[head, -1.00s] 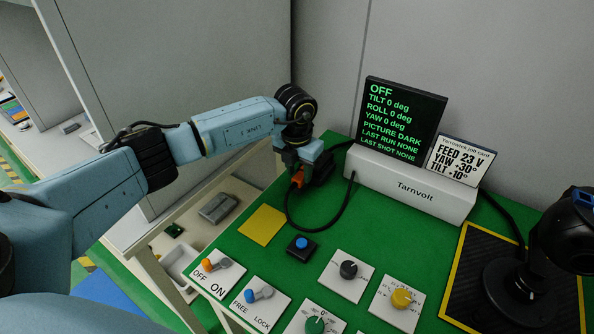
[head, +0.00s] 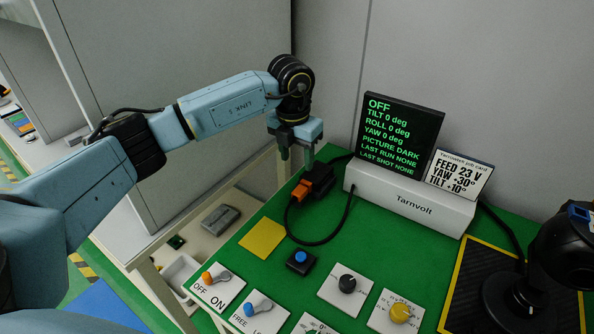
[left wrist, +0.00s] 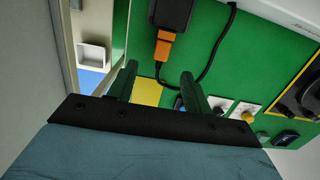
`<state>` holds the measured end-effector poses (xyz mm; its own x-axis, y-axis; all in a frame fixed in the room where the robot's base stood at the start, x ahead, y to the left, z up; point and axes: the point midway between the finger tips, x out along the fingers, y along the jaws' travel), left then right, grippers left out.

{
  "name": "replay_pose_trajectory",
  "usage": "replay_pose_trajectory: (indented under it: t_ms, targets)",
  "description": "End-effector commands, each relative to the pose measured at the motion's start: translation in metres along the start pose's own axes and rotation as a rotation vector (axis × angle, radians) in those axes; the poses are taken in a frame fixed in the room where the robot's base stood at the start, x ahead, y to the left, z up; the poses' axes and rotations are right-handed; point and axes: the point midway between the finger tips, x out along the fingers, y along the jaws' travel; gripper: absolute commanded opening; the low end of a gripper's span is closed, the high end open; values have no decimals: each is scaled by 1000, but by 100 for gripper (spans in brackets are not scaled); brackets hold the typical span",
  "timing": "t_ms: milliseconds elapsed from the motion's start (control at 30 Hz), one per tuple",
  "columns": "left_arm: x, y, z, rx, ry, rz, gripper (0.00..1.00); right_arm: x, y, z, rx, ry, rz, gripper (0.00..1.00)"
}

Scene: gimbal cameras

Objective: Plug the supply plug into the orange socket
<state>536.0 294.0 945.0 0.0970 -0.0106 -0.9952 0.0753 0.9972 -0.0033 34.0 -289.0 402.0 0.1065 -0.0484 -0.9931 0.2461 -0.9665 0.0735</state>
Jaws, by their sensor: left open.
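An orange connector (head: 301,191) meets the black block (head: 319,180) on the green table, with a black cable at its near end. The left wrist view shows the orange piece (left wrist: 163,46) against the black block (left wrist: 171,14) in two orange shades, with no clear gap; I cannot tell exactly where plug and socket meet. My left gripper (head: 297,156) is open and empty, above and behind the connector, fingers pointing down. Its two green fingers show apart in the left wrist view (left wrist: 155,82). My right gripper is not in view.
The Tarnvolt unit (head: 410,205) with its dark screen (head: 400,133) and job card (head: 461,172) stands behind. A yellow square (head: 262,238), a blue button (head: 301,258) and several switches and knobs lie in front. A black camera device (head: 560,250) stands at right.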

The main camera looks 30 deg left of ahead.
Motion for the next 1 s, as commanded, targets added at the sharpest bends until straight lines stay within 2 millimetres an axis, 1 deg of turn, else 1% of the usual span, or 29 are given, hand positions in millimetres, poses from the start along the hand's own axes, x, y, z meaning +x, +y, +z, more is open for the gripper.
replay_pose_trajectory:
  t_ms: [33, 100, 200, 300, 500, 733, 1000]
  targets:
    - [-9, 2, 0, -1, -2, 1, 50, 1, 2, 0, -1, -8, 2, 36]
    - [-19, 2, 0, -2, -2, -1, 50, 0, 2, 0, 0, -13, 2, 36]
    - [-28, 2, 0, -2, -1, -1, 50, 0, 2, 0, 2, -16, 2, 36]
    - [-33, 3, 0, -2, -1, -2, 50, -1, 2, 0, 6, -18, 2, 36]
    - [-35, 3, 0, -2, 0, -2, 50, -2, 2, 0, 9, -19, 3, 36]
    - [-35, 3, 0, -2, 0, -2, 50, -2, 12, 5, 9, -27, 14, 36]
    - [-35, 3, 0, -2, 0, -2, 50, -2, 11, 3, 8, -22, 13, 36]
